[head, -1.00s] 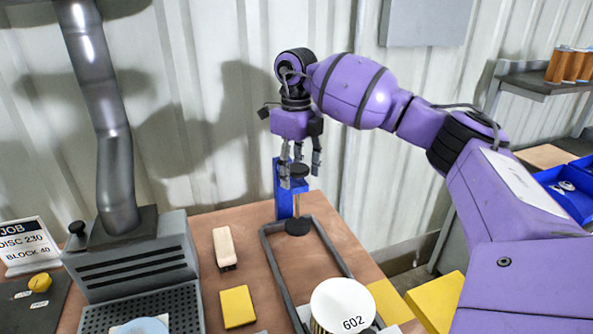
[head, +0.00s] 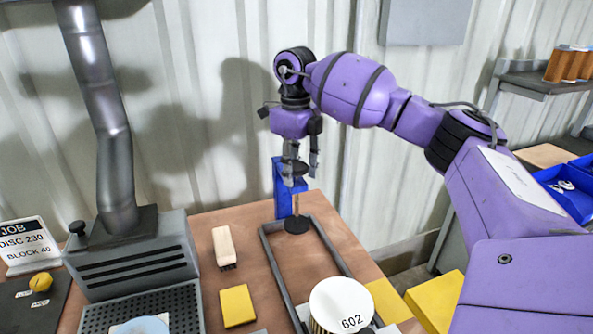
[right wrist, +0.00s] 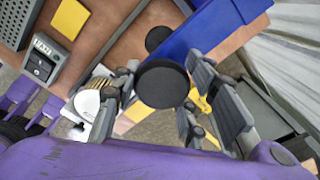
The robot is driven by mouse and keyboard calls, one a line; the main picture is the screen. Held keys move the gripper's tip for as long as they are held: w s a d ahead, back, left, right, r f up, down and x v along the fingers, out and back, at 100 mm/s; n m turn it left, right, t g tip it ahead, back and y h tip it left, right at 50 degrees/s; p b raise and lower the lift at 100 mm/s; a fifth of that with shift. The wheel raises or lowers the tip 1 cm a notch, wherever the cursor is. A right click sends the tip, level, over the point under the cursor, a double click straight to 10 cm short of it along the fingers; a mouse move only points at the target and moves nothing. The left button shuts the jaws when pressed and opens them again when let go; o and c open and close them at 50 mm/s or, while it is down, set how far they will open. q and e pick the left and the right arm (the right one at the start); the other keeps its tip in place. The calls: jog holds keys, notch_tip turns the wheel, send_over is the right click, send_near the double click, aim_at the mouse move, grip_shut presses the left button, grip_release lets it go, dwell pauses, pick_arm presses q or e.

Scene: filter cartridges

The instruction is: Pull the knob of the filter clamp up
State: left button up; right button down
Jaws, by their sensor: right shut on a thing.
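The filter clamp has a blue upright (head: 281,190), a thin rod and a black pad (head: 297,225) at its lower end. Its black round knob (right wrist: 162,84) sits at the top, between the fingers of my right gripper (head: 300,170). The gripper points down from above and is shut on the knob; the fingers partly hide it in the head view. The pad hangs over the far end of a grey frame (head: 272,262) on the table. My left gripper is in neither view.
A white cartridge marked 602 (head: 341,303) stands at the near end of the frame. A brush (head: 224,247), a yellow pad (head: 237,306) and a grey extractor box (head: 135,260) are to the left. A corrugated wall (head: 215,110) is close behind the clamp.

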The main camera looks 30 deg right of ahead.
notch_tip(320, 180, up, 5)
jog(key=shift+a+p, duration=0.1)
jog(key=shift+p, duration=0.4)
jog(key=shift+f, duration=0.2)
jog(key=c, duration=1.1)
grip_release()
jog(key=shift+f, duration=0.1)
notch_tip(320, 180, up, 12)
